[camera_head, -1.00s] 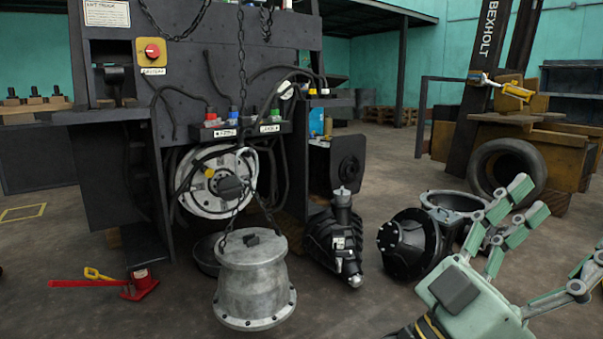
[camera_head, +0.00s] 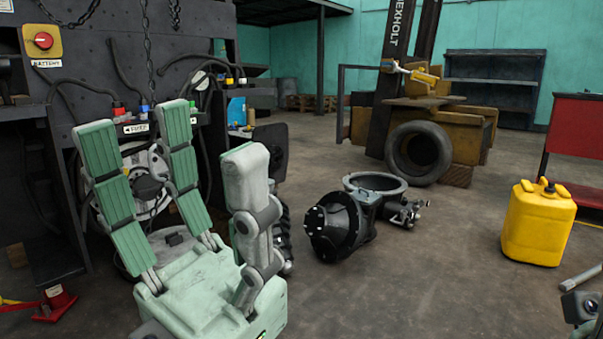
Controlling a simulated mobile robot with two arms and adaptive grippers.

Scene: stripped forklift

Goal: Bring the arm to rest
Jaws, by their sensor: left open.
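My left gripper (camera_head: 172,140) stands large at the lower left of the head view, its pale green palm low and its three jointed fingers pointing up. The fingers are spread apart and nothing shows between them. It is in front of the stripped forklift (camera_head: 110,60), covering part of its front and the round pale wheel hub (camera_head: 140,185). I cannot tell from this view how far the fingers are from the forklift.
A black round housing (camera_head: 335,225) and a grey ring-shaped casing (camera_head: 376,182) lie on the floor mid-view. A yellow jerrycan (camera_head: 538,225) stands at the right by a red cabinet (camera_head: 575,125). A tyre (camera_head: 418,153) leans at the back.

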